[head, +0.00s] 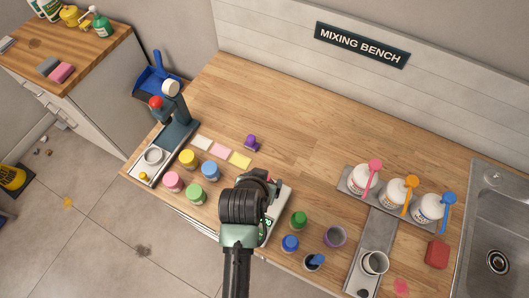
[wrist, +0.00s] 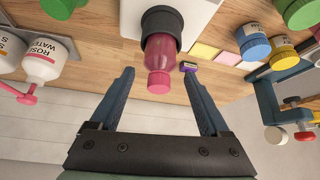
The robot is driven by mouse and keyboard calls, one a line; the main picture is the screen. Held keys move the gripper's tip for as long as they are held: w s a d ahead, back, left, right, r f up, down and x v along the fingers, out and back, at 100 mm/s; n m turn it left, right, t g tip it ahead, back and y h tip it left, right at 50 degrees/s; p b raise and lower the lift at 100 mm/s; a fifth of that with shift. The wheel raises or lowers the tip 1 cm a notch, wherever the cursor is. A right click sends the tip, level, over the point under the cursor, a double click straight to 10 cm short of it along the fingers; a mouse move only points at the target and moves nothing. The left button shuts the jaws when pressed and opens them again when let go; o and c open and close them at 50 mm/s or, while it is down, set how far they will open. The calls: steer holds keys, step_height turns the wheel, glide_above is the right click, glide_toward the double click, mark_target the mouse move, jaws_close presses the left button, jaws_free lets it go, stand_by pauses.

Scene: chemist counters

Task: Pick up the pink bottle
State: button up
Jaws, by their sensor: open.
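The pink bottle (wrist: 164,50) shows in the wrist view, translucent with a pink cap (wrist: 158,82). Its far end sits in a dark round collar (wrist: 161,20) by a white board (wrist: 128,20). My gripper (wrist: 158,77) is open, with one finger on each side of the capped end and a visible gap on both sides. Nothing is held. In the head view my arm covers most of this spot, so I cannot make out the bottle clearly there; the white board's edge (head: 283,207) shows beside my wrist.
Pink (head: 173,181), green (head: 196,194), blue (head: 210,170) and yellow (head: 188,158) jars stand left. Pump bottles stand on a grey tray (head: 345,186). The bench's back is clear.

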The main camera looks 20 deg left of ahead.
steer(key=shift+p+x, duration=0.45)
steer(key=shift+x, duration=1.7)
steer(key=shift+d+r, duration=0.1)
jaws_close()
steer(key=shift+r, duration=0.1)
